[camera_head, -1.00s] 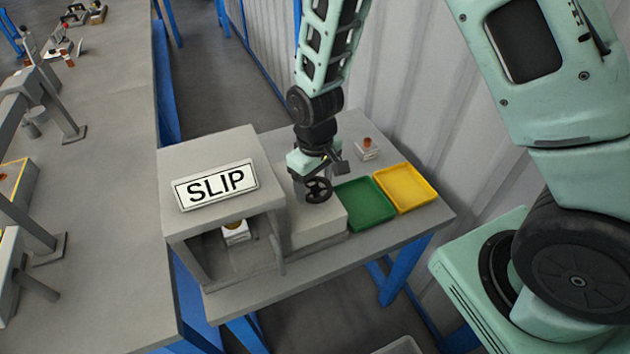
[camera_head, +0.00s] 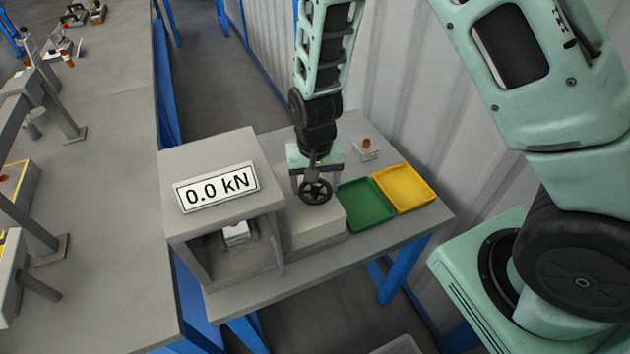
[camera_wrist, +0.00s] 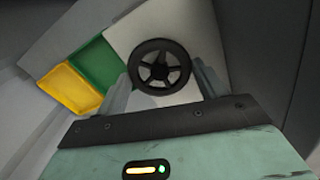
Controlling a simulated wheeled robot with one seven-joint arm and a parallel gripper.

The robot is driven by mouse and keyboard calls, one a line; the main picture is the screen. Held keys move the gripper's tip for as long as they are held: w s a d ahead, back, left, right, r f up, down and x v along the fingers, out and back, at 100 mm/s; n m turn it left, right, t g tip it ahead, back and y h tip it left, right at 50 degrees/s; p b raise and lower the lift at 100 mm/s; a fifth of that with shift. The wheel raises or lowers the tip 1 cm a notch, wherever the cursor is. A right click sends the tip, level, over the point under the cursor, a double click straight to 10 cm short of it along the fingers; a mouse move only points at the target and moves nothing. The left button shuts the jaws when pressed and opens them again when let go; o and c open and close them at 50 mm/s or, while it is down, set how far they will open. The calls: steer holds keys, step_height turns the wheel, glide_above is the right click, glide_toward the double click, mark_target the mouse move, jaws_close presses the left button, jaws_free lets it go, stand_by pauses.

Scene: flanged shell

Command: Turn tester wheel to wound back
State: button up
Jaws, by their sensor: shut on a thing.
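The tester (camera_head: 222,159) is a grey box with an open front, and its display (camera_head: 216,187) reads 0.0 kN. The black spoked tester wheel (camera_head: 316,191) stands on the lower grey block to the right of the box. My gripper (camera_head: 315,177) is at the wheel and shut on it. In the wrist view, the wheel (camera_wrist: 160,67) lies between the two pale fingers (camera_wrist: 162,84), one on each side of its rim. A small white block (camera_head: 236,232) sits inside the tester opening. The fingertips are partly hidden in the head view.
A green tray (camera_head: 365,203) and a yellow tray (camera_head: 404,188) lie right of the wheel. A small white block with an orange-brown top (camera_head: 367,149) stands behind them. A long grey bench (camera_head: 105,130) is at the left, and a corrugated wall stands behind.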

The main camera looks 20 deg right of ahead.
mark_target(315, 188)
stand_by(0.4)
steer(key=o, duration=1)
step_height(315, 188, up, 18)
steer(key=shift+f+b, duration=0.25)
steer(key=shift+b, duration=0.2)
steer(key=s+a+n, duration=0.2)
steer(key=s+n, duration=0.1)
steer(key=s, duration=0.4)
steer(key=s+a+r+n, duration=0.1)
steer(key=s+a+n, duration=0.1)
steer(key=s+n, duration=0.2)
steer(key=s+a+r+n, duration=0.1)
steer(key=s+a+n, duration=0.1)
steer(key=s, duration=0.7)
steer(key=shift+s+n+y, duration=0.3)
steer(key=shift+s+n, duration=0.05)
steer(key=shift+n, duration=0.55)
